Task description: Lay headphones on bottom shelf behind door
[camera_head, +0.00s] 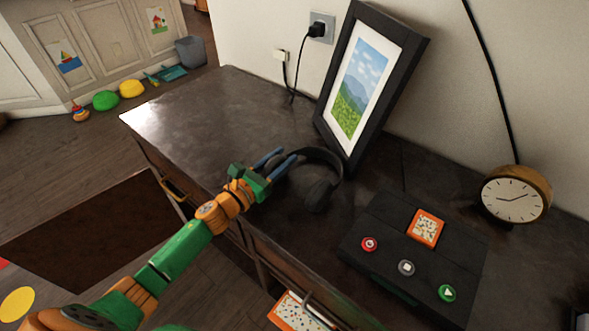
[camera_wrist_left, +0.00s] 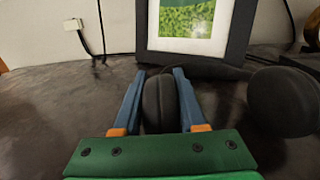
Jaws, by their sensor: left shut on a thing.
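The black headphones (camera_head: 319,193) lie on the dark cabinet top, in front of the picture frame. My left gripper (camera_head: 280,161) reaches in from the left and is shut on their left ear cup. In the left wrist view, the blue fingers (camera_wrist_left: 160,100) stand on both sides of that ear cup (camera_wrist_left: 160,102). The other ear cup (camera_wrist_left: 283,101) is free at the right. A dark brown panel (camera_head: 85,232), apparently the open door, stands out from the cabinet's left front. The bottom shelf is hidden from view.
The picture frame (camera_head: 322,110) leans against the wall behind the headphones. A black box with buttons (camera_head: 383,216) and a round clock (camera_head: 517,194) stand to the right. The left part of the cabinet top (camera_head: 200,112) is clear. A plug (camera_head: 317,30) sits in the wall.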

